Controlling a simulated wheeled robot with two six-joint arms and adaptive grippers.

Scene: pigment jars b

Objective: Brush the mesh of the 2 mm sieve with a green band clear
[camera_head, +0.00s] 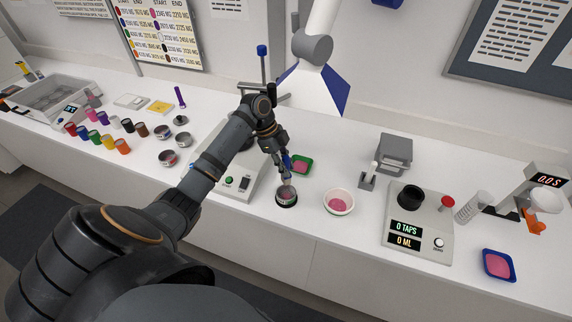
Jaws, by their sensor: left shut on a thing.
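My left gripper (285,173) reaches down at the middle of the bench. It is shut on a small tool with a blue part (287,161), which looks like the brush; the fingers hide most of it. The tool's lower end is at a small round sieve (287,203) with a metal wall and a dark base, standing on the bench. Something pinkish shows inside the sieve. I cannot make out its band colour or its mesh, and I cannot tell whether the bristles touch it. My right gripper is not in view.
A white bowl of pink powder (351,197) stands just right of the sieve. A green tray with pink powder (310,168) is behind it. A scale-like device (420,246) and a blue tray (486,270) are farther right. Several coloured jars and round metal sieves (168,163) stand left.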

